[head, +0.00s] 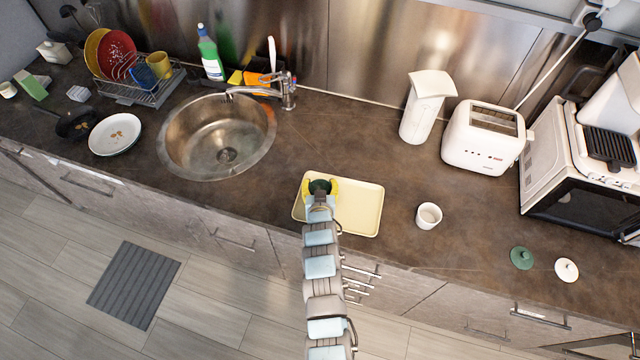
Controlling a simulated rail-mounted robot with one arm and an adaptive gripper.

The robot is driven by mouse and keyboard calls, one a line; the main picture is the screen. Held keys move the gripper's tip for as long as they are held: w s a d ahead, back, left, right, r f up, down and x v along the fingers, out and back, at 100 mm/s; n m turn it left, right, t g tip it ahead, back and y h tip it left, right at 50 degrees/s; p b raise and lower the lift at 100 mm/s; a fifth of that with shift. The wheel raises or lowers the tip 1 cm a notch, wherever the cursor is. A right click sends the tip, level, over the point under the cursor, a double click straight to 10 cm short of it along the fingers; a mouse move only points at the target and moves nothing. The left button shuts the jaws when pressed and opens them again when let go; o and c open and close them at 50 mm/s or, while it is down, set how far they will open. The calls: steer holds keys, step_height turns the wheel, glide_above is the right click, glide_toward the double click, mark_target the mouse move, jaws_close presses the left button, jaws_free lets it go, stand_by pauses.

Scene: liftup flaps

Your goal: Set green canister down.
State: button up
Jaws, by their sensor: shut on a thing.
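My gripper (320,187), with yellow fingers, is over the left part of a pale yellow tray (360,205) on the brown counter. It is shut on the green canister (320,184), of which only a dark green patch shows between the fingers. My gripper and arm hide the rest of it. I cannot tell whether the canister touches the tray or is held above it.
A white cup (428,215) stands right of the tray. A green lid (521,258) and a cream lid (566,269) lie farther right. The sink (216,137) is at left. A toaster (484,137) and a white dispenser (427,107) stand behind. Counter between tray and cup is clear.

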steer(key=shift+f, duration=0.2)
steer(key=o, duration=1.3)
steer(key=shift+r, duration=0.1)
